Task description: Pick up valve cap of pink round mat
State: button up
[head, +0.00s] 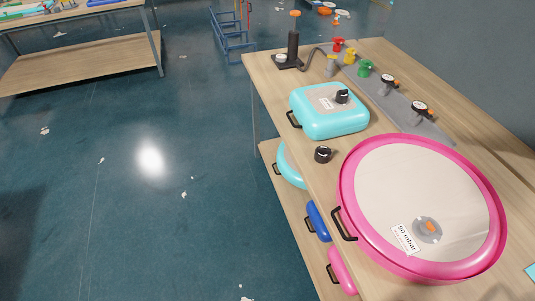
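The pink round mat (420,273) lies flat on the near right of the wooden workbench, with a pink rim, a pale top and a black side handle. Its grey valve (428,230) shows an orange centre with no black cap on it, next to a white label reading "90 mbar". A loose black valve cap (323,154) sits on the bench near the left edge, between the pink mat and the turquoise mat, apart from both. My gripper is not in view.
A turquoise square mat (308,122) with a black cap (342,96) on top lies behind. A hand pump (292,50), coloured valves and gauges (388,84) stand farther back. More mats fill the lower shelf. The floor (150,200) left is mostly clear, with scattered scraps.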

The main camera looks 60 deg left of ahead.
aim_at(323, 154)
jog(key=u, duration=1.85)
